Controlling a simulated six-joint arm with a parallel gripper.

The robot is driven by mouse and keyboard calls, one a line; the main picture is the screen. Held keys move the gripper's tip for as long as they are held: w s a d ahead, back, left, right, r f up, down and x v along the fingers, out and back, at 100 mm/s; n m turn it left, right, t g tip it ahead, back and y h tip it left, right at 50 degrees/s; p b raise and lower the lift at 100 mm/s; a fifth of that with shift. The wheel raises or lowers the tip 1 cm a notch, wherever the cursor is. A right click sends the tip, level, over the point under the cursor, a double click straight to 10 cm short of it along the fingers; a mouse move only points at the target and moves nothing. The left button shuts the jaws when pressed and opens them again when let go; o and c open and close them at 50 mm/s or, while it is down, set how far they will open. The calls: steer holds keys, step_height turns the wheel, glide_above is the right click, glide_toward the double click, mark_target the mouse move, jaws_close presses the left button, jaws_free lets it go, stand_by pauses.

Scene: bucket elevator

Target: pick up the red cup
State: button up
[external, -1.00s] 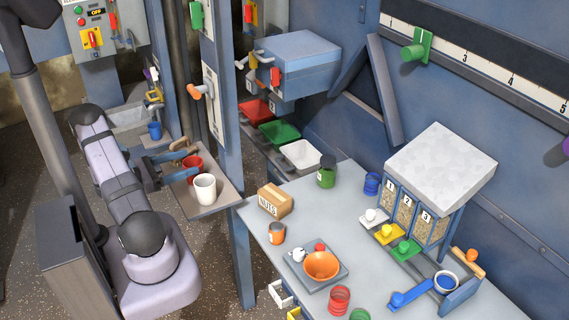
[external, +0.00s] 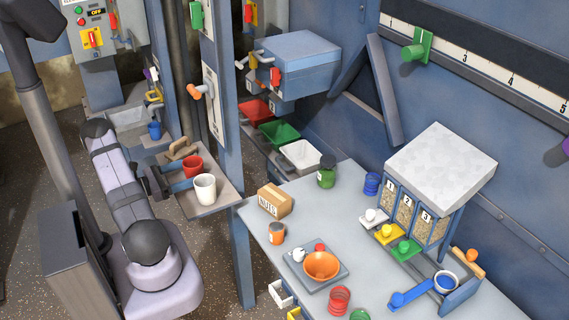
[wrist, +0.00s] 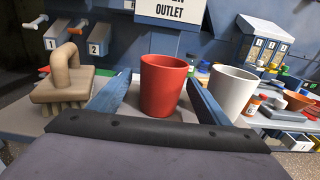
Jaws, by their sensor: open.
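The red cup (external: 193,166) stands upright on a small grey shelf (external: 208,209), beside the white cup (external: 205,188). In the wrist view the red cup (wrist: 163,88) stands between my two blue fingers, with the fingers apart on its left and right. My gripper (external: 179,176) is open and reaches level over the shelf from the left; it also shows in the wrist view (wrist: 158,78). I see no clear contact with the cup. The white cup (wrist: 231,92) is just outside my right finger in the wrist view.
A wooden-handled brush (external: 182,149) lies behind the red cup on the shelf; in the wrist view the brush (wrist: 64,85) is left of my left finger. A blue post (external: 228,130) rises right of the shelf. The grey worktable (external: 270,255) lies beyond.

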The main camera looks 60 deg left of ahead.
steer(key=w, duration=0.1)
steer(key=w+p, duration=0.2)
steer(key=w, duration=0.1)
steer(key=shift+d+r, duration=0.15)
steer(key=shift+r, duration=0.15)
steer(key=shift+w+f, duration=0.1)
steer(key=shift+w, duration=0.4)
steer(key=c, duration=1.1)
